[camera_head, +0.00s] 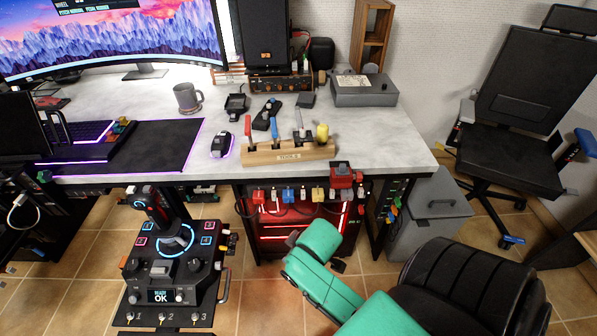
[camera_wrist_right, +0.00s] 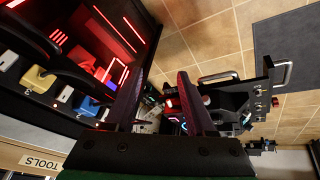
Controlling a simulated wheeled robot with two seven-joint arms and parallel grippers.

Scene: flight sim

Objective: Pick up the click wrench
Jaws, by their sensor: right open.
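A wooden rack labelled TOOLS (camera_head: 290,154) stands near the table's front edge, holding several upright tools. A red-handled tool (camera_head: 248,126), a blue-handled tool (camera_head: 274,130), a grey and dark tool (camera_head: 300,125) and a yellow-handled tool (camera_head: 322,133) show in it. I cannot tell for sure which is the click wrench. In the right wrist view, part of the rack (camera_wrist_right: 38,162) shows at the lower left. My right gripper (camera_wrist_right: 158,95) is open and empty, its fingers apart; in the head view it is hidden beyond my green arm. My left gripper is not in view.
A red box (camera_head: 342,178) sits at the table's front edge, right of the rack. Coloured connectors (camera_head: 288,194) hang under that edge. A control box with a joystick (camera_head: 165,262) stands front left. A mouse (camera_head: 221,143), mug (camera_head: 187,97) and grey case (camera_head: 364,92) are on the table.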

